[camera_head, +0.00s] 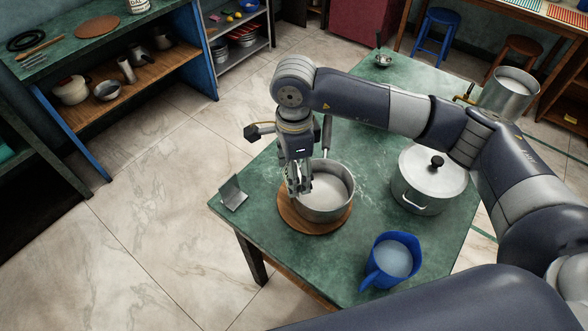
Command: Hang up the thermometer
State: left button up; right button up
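A grey saucepan (338,207) with pale liquid inside stands on a round wooden board (291,221) on the green table. Its dark handle (327,133) points to the back. My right gripper (299,190) points down at the saucepan's left rim. Its fingertips are at or just inside the rim; I cannot tell whether they touch it. The fingers look close together, but I cannot tell whether they hold anything. I cannot make out the thermometer; it may be hidden at the fingers. My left gripper is not in view.
A small grey stand (233,194) is at the table's left corner. A lidded pot (425,193) stands right of the saucepan, under my arm. A blue jug (390,260) is in front, a steel pot (506,96) at the back right. Table around the jug is clear.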

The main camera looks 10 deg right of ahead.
jog(key=o, duration=1.1)
jog(key=shift+o, duration=0.2)
jog(key=shift+r, duration=0.1)
notch_tip(320, 180, up, 12)
